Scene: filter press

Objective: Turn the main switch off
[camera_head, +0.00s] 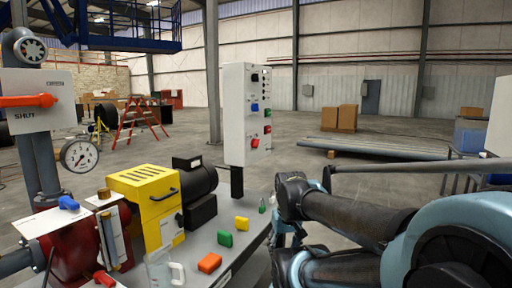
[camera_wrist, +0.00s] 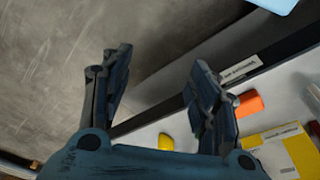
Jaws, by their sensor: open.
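A white control panel (camera_head: 236,130) stands upright on a black post at the back of the bench in the head view. Its face has a black switch (camera_head: 255,78) near the top, small dark buttons or lamps, and blue, green and red controls below. I cannot tell for sure which one is the main switch. The panel is not seen in the wrist view. My gripper (camera_wrist: 158,78) is open and empty in the wrist view, with its fingers wide apart above the bench edge and floor. In the head view my arm is right of the panel, and the gripper cannot be made out clearly.
The grey bench (camera_head: 226,262) carries an orange block (camera_head: 210,263), green and yellow blocks, a clear jug (camera_head: 160,270) and a yellow-covered machine (camera_head: 147,195) with a black motor.

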